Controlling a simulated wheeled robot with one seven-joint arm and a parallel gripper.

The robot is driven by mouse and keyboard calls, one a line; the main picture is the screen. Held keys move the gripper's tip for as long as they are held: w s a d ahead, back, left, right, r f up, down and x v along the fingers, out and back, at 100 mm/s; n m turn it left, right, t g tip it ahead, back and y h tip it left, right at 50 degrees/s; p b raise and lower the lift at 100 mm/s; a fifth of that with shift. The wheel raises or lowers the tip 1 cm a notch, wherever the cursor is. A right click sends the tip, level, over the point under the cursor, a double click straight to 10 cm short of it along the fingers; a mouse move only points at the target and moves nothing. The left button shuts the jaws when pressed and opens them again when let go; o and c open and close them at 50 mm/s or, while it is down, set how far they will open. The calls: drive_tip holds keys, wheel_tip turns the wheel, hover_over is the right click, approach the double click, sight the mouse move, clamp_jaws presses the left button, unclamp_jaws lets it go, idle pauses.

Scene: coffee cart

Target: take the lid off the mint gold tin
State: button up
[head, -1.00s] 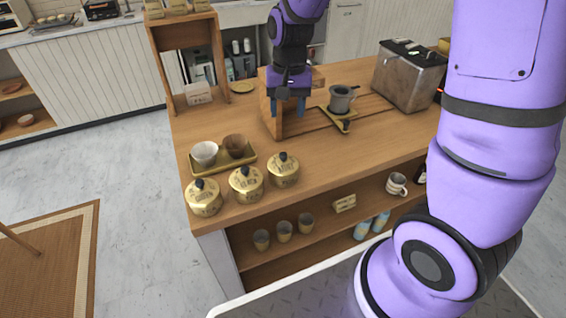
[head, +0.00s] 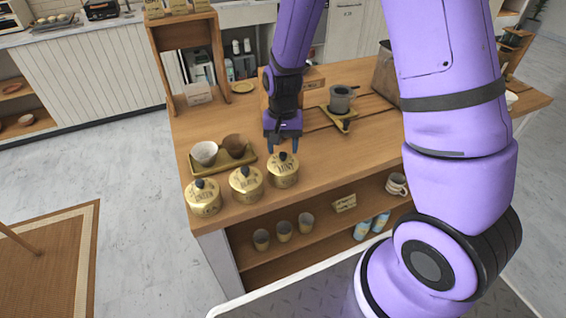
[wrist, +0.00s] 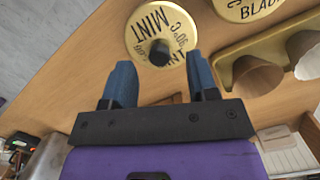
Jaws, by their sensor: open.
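The mint gold tin (head: 284,176) is the rightmost of a row of gold tins near the counter's front edge. Its lid is on and has a black knob (head: 283,157). In the wrist view, the lid (wrist: 143,22) reads MINT, and the knob shows just beyond the fingertips, roughly centred between them. My gripper (head: 283,147) is open and empty, pointing down just behind and above this tin. In the wrist view, the blue fingers of my gripper (wrist: 160,72) are apart, and nothing is between them.
Two other gold tins (head: 246,188) (head: 204,201) stand left of the mint tin. A gold tray (head: 222,168) with two cups is close behind them. A grey pot on a stand (head: 341,100) is further right. The counter front right is clear.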

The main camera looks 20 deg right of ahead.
sight(283, 154)
drive_tip(key=shift+s+f, duration=0.2)
drive_tip(key=shift+f, duration=1.35)
drive_tip(key=c, duration=1)
clamp_jaws()
